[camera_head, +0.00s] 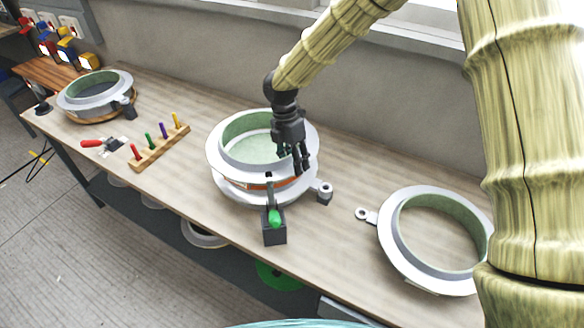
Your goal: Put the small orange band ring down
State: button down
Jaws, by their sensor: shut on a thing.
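My gripper (296,164) points down at the near right rim of the middle mould (221,158), a pale grey flanged ring with a green inside. Its fingers are shut at the rim. The small orange band ring (286,184) shows as a thin orange strip just below the fingers, between the mould's upper and lower grey flanges. Most of the band is hidden by the upper flange, the fingers and a clamp. The exact contact between fingers and band is too small to make out.
A toggle clamp with a green knob (274,218) stands in front of the middle mould. Another mould ring (398,262) lies at the right, a third (68,100) at the far left. A wooden peg rack (160,150) and red-handled clamp (92,143) lie left. Bare bench lies between.

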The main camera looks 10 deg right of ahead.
aim_at(294, 178)
jog(key=shift+w+f+p, duration=0.1)
jog(key=shift+f+p, duration=0.35)
jog(key=shift+f, duration=1.15)
jog(key=c, duration=0.8)
grip_release()
jog(key=b+v, duration=0.3)
jog(key=v, duration=0.7)
jog(key=shift+r, duration=0.4)
jog(key=shift+a+r, duration=0.1)
jog(key=shift+r, duration=0.5)
